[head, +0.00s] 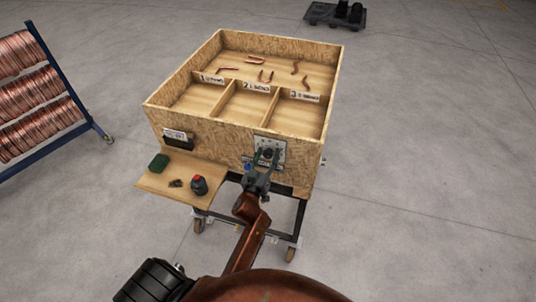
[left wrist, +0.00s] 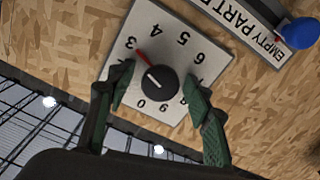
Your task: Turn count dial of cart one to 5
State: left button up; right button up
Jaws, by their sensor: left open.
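The count dial (left wrist: 158,83) is a round black knob on a white plate (left wrist: 147,22) with numbers around it, fixed to the front of the wooden cart (head: 185,125). Its red pointer is at or very near the 3 in the left wrist view; the 5 lies farther clockwise, past the 4. My left gripper (head: 266,160) is in front of the dial plate (head: 277,145). In the left wrist view its green-padded fingers (left wrist: 160,84) are open, one on each side of the knob. I cannot tell whether they touch it. My right gripper is not in view.
A label strip and blue knob (left wrist: 300,33) are beside the plate. A wooden shelf (head: 150,183) on the cart front holds a green block (head: 159,163) and a red-topped black device (head: 199,186). Bent copper tubes (head: 255,60) lie in the cart. A copper coil rack (head: 40,95) stands left.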

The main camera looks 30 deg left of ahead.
pick_arm(q)
jog(key=c, duration=1.1)
jog(key=shift+c, duration=0.3)
